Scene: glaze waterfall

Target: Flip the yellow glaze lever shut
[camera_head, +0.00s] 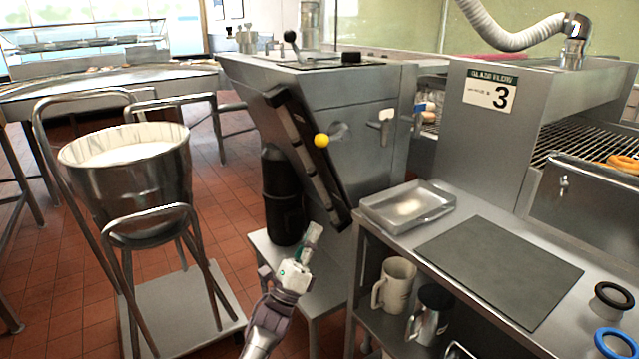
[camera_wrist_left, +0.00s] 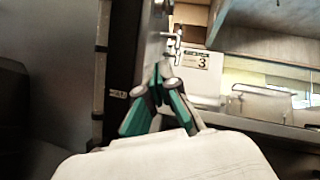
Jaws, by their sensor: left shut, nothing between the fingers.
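The yellow ball (camera_head: 321,140) is the knob of the glaze lever, on the front of the steel glaze machine (camera_head: 350,95). It sits at the right edge of a dark slanted panel (camera_head: 308,160). My left gripper (camera_head: 314,232) is below the knob and apart from it, in front of the lower end of the panel. In the left wrist view its fingers (camera_wrist_left: 160,78) are shut with nothing between them, and the dark panel edge stands close at their left. The knob is not visible in the left wrist view. My right gripper is not in view.
A black cylinder (camera_head: 283,195) stands left of my left gripper on a low steel stand (camera_head: 318,290). A steel tray (camera_head: 408,206) and a dark mat (camera_head: 500,268) lie on the counter at right. A mug (camera_head: 396,286) sits below. A white-filled bucket (camera_head: 130,185) stands at left.

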